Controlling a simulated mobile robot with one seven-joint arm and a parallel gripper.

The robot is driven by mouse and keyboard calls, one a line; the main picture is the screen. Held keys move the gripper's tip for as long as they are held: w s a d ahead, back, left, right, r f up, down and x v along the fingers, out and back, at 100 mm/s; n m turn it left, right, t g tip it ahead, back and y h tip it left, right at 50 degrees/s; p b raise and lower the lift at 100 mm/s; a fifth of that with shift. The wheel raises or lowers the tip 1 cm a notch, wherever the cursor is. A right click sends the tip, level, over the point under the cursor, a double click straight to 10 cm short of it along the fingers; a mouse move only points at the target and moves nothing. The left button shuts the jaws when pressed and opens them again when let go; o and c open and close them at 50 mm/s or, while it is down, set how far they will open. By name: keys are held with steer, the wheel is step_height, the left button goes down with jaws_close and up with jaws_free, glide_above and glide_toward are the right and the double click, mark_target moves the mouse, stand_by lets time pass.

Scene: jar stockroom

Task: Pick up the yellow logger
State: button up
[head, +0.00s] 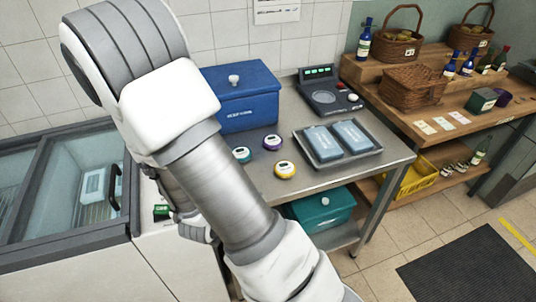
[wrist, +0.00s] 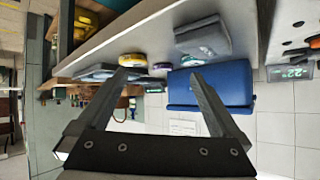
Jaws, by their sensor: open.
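The yellow logger (head: 285,169), a small round disc with a white top, lies on the grey metal table (head: 385,168) near its front edge. A teal logger (head: 241,154) and a purple logger (head: 273,142) lie just behind it. The wrist view looks upside down. In it the yellow logger (wrist: 132,60) shows beyond the left fingertip, with the purple logger (wrist: 162,67) and the teal logger (wrist: 190,61) to its right. My gripper (wrist: 160,76) is open and empty, apart from the loggers. In the head view my arm hides the gripper.
A blue lidded box (head: 240,98) stands behind the loggers. A tray (head: 375,150) with two blue packs lies right of them, a scale (head: 330,97) behind it. A grey block (wrist: 203,38) shows in the wrist view. A glass-lidded freezer (head: 70,240) stands left.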

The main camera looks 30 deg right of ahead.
mark_target(286, 166)
steer(key=d+h+b, duration=0.1)
steer(key=d+b, duration=0.1)
steer(key=d+f+h+b, duration=0.1)
steer(key=d+b, duration=0.1)
steer(key=d+f+h+b, duration=0.1)
steer(key=d+b, duration=0.2)
steer(key=shift+s+f, duration=0.15)
steer(key=shift+s, duration=0.15)
steer(key=x, duration=0.4)
steer(key=b+x, duration=0.1)
steer(key=x, duration=0.7)
steer(key=shift+w+d+b, duration=0.1)
steer(key=shift+d+b, duration=0.3)
steer(key=shift+d, duration=0.1)
steer(key=c, duration=1.1)
steer(key=shift+r, duration=0.3)
